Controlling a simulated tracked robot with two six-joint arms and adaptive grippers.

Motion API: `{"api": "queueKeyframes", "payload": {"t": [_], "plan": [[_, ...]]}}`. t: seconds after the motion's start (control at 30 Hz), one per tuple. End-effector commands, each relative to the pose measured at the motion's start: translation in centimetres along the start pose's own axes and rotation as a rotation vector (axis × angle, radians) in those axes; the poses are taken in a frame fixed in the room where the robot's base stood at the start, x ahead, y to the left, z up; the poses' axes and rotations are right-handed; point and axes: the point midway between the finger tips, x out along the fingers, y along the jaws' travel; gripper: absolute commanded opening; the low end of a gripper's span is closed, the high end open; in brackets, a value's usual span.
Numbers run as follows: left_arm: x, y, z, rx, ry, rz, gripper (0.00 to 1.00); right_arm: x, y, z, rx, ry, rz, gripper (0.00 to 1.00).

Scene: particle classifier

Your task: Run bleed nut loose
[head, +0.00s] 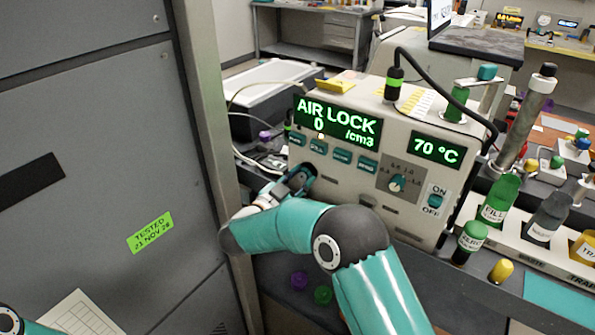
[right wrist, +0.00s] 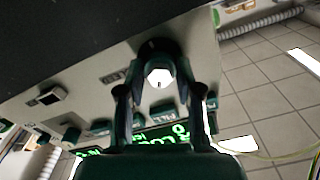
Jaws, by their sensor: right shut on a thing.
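The bleed nut (right wrist: 159,77) is a pale hexagonal piece on the front of the cream classifier box (head: 340,195). My right gripper (head: 302,178) reaches the lower left of that front, under the row of buttons. In the right wrist view my right gripper (right wrist: 160,75) has its two dark fingers closed around the nut. In the head view the nut is hidden by the gripper. The lit display (head: 338,122) reads AIR LOCK, 0 /cm3; another (head: 437,150) reads 70 °C. My left gripper is out of view.
A grey cabinet (head: 100,140) stands close on the left of my right arm. The box front also has a dial (head: 397,183) and an ON/OFF switch (head: 436,200). A rack (head: 515,240) with several bottles stands at the right.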

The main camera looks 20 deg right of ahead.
Motion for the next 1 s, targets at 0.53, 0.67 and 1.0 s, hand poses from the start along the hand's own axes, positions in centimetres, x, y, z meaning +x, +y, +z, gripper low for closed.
{"api": "queueKeyframes", "payload": {"t": [0.53, 0.67, 1.0], "plan": [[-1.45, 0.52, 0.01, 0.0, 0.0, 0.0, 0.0, 0.35, 0.33, 0.1, -0.15, -0.001, 0.009, 0.0], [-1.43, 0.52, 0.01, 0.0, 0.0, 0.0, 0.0, 0.35, 0.35, 0.12, -0.15, -0.001, 0.01, 0.0], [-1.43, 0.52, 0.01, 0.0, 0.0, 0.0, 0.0, 0.24, 0.27, 0.1, -0.149, -0.001, 0.008, 0.6]]}}
